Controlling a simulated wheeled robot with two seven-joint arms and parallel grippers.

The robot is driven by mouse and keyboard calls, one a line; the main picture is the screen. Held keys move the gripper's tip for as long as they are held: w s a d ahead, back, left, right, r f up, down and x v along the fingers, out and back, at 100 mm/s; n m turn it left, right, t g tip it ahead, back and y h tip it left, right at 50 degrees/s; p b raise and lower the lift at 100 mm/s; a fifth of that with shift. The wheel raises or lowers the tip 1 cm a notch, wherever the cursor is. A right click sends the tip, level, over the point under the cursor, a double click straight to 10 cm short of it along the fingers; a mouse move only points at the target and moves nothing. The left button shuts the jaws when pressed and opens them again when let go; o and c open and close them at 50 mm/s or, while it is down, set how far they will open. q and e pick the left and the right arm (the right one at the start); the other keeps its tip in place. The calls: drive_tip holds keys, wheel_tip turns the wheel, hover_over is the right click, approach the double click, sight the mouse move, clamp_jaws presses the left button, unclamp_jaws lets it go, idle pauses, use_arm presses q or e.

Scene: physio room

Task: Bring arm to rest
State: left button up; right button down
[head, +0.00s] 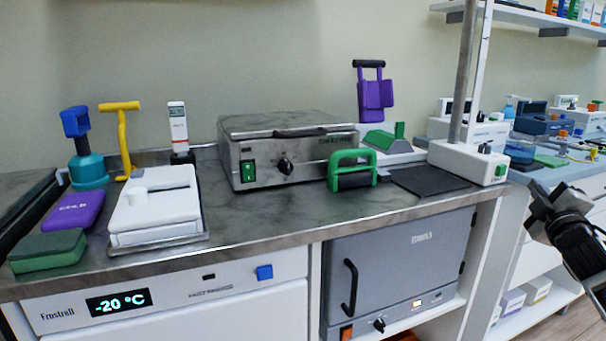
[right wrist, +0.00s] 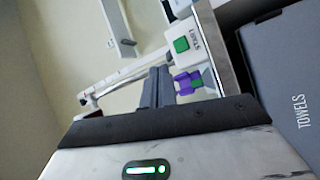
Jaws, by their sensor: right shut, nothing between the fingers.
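My right gripper (head: 540,205) is at the right side of the head view, in front of the counter's right end, with its arm coming in from the right edge. Its fingers are together and hold nothing; they also show closed in the right wrist view (right wrist: 157,85). It touches no object that I can see. My left gripper is not in view.
A white stand with a pole (head: 468,162) stands near my right gripper.

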wheel_tip(320, 180, down, 8)
drive_tip(key=s+d+m+g+h, duration=0.1)
drive_tip(key=d+m+g, duration=0.2)
drive_tip(key=m+g, duration=0.5)
drive_tip(key=s+a+f+y, duration=0.2)
drive_tip(key=s+a+f, duration=0.1)
drive_tip(key=a+f, duration=0.5)
drive_tip(key=s+a+f+y, duration=0.2)
drive_tip(key=s+a+f, duration=0.1)
drive_tip(key=a+f, duration=0.5)
drive_tip(key=s+a+f+y, duration=0.3)
drive_tip(key=s+a+f, duration=0.4)
drive_tip(key=s+a, duration=0.45)
drive_tip(key=s+a+m+t+y+b, duration=0.1)
drive_tip(key=s+a+y+b, duration=0.5)
drive_tip(key=s+a+b, duration=0.7)
use_arm(q)
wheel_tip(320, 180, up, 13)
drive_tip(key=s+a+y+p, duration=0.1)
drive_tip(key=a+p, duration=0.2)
drive_tip(key=p, duration=2.5)
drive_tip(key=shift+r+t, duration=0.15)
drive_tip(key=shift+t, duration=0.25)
use_arm(e)
wheel_tip(320, 180, up, 13)
drive_tip(key=s+d+g+h, duration=0.2)
drive_tip(key=d+h, duration=0.1)
drive_tip(key=h, duration=0.1)
drive_tip(key=shift+s+m, duration=0.3)
drive_tip(key=shift+s, duration=0.05)
